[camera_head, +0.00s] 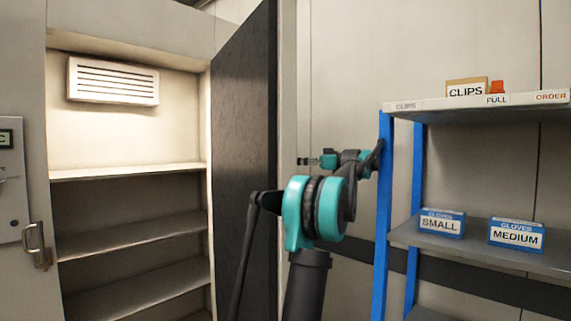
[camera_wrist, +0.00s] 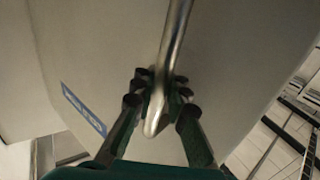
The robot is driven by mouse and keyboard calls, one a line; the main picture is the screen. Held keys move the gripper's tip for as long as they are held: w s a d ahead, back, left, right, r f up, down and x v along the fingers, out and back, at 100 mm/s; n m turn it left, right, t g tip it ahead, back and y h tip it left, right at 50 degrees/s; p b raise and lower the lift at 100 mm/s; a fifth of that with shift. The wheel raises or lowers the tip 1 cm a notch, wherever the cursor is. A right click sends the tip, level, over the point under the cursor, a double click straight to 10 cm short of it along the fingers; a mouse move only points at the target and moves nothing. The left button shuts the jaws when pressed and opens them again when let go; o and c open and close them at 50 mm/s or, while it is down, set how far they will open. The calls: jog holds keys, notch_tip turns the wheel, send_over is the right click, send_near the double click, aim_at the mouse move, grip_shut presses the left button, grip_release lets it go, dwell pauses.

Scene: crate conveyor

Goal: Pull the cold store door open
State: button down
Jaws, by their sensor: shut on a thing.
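The cold store door (camera_head: 244,150) stands wide open, its dark inner face beside the lit opening and its free edge swung toward me. In the wrist view, the pale outer face of the door (camera_wrist: 110,55) fills most of the picture. A metal bar handle (camera_wrist: 178,38) runs down from the top to between the fingers. My gripper (camera_wrist: 157,95) is shut on this handle near its lower end. In the head view, my gripper (camera_head: 312,161) is small, just right of the door, and the handle cannot be made out clearly.
The open cold store has empty-looking shelves (camera_head: 130,238) and a white vent unit (camera_head: 113,82). A metal latch (camera_head: 38,245) and a control panel (camera_head: 10,180) are on the left. A blue-post rack (camera_head: 383,230) with glove boxes (camera_head: 442,222) stands close to my arm's right.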

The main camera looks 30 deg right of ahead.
jog(key=shift+s+d, duration=0.15)
jog(key=shift+d, duration=0.05)
jog(key=c, duration=1.5)
grip_release()
jog(key=shift+s, duration=0.1)
jog(key=shift+r, duration=0.2)
